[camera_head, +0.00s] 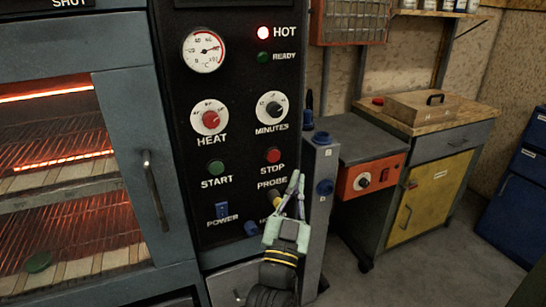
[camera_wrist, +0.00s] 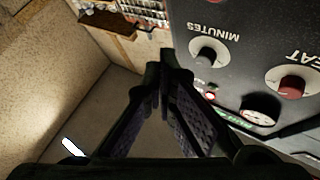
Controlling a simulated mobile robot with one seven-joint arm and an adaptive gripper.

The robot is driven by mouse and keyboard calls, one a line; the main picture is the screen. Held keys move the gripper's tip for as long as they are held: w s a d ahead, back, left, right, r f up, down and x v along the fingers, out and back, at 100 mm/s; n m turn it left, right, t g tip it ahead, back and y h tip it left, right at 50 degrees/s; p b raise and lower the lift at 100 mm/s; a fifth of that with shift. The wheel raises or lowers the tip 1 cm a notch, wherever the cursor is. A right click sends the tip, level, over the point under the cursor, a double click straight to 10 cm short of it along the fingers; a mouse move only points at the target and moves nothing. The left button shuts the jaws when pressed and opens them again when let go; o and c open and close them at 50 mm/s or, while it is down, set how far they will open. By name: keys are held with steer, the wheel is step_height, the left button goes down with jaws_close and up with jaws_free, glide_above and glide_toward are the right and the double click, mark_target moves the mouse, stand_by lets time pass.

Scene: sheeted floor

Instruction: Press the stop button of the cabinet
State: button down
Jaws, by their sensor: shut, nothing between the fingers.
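The heated cabinet's black control panel (camera_head: 235,95) faces me in the head view. Its red stop button (camera_head: 273,155) sits under the minutes knob (camera_head: 271,107), right of the green start button (camera_head: 216,167). My gripper (camera_head: 297,176) is shut and empty, pointing up near the panel's right edge. Its fingertips appear right of and slightly below the stop button, apart from it in the picture; the depth gap is unclear. In the wrist view my fingertips (camera_wrist: 162,72) are together, with the panel (camera_wrist: 250,45) upside down at the right.
The red heat knob (camera_head: 210,118), blue power switch (camera_head: 222,210) and yellow-tipped probe plug (camera_head: 274,198) are close by. The glowing oven door (camera_head: 75,170) is at left. A grey post (camera_head: 322,170) and a bench (camera_head: 365,140) stand right; floor (camera_head: 400,270) is clear.

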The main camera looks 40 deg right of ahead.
mark_target(274, 156)
steer(key=w+d+b, duration=0.2)
steer(key=w+b, duration=0.1)
steer(key=w, duration=0.5)
steer(key=shift+w+b, duration=0.25)
steer(key=shift+b, duration=0.05)
steer(key=shift+w, duration=0.1)
stand_by(1.1)
steer(key=shift+w+d+b, duration=0.1)
steer(key=shift+w+b, duration=0.25)
steer(key=shift+w+d+b, duration=0.1)
steer(key=shift+w+b, duration=0.2)
steer(key=shift+w, duration=0.05)
stand_by(0.6)
stand_by(0.3)
steer(key=shift+s+a, duration=0.2)
steer(key=shift+s, duration=0.6)
